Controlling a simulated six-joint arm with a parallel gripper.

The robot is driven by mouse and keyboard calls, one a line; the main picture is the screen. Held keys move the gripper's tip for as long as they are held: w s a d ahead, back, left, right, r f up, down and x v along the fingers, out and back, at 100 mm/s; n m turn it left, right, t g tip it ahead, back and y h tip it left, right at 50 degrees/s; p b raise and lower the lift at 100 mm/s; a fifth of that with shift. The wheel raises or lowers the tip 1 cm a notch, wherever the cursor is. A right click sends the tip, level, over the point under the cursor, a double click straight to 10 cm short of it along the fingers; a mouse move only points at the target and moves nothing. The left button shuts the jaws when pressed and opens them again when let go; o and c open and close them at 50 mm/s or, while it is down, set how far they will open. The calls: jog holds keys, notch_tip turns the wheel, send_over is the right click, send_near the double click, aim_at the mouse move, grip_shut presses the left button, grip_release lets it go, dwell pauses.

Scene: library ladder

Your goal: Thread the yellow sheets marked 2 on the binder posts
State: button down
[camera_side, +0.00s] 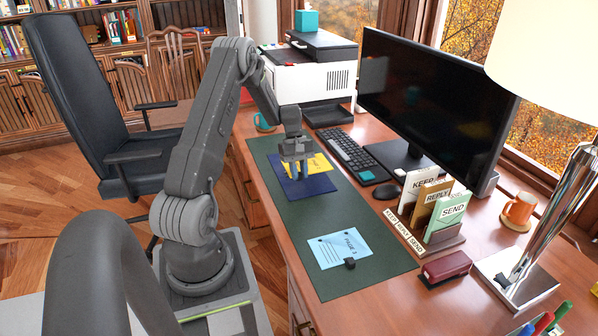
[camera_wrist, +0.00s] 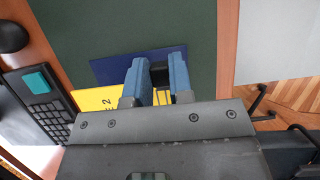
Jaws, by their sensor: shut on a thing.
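The yellow sheets (camera_side: 319,163) lie over the far part of a dark blue binder (camera_side: 314,187) on the green desk mat. In the wrist view, a printed 2 shows on the yellow sheets (camera_wrist: 92,99), beside the blue binder (camera_wrist: 112,70). My gripper (camera_side: 294,176) points down over them. Its blue fingers (camera_wrist: 158,76) are shut on a small black block (camera_wrist: 159,75), which appears to belong to the yellow sheets. My gripper hides part of the sheets. The binder posts cannot be made out, so I cannot tell how the sheet holes sit against them.
A light blue sheet marked PAGE 3 (camera_side: 340,247) with a black block (camera_side: 350,263) lies on the mat's near end. A keyboard (camera_side: 346,153), monitor, card rack and maroon stapler (camera_side: 446,267) line the right side. The mat between binder and blue sheet is clear.

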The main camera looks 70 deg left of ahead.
jog(key=shift+f, duration=2.95)
jog(key=c, duration=0.9)
grip_release()
jog(key=shift+c, duration=0.2)
jog(key=shift+r, duration=3.45)
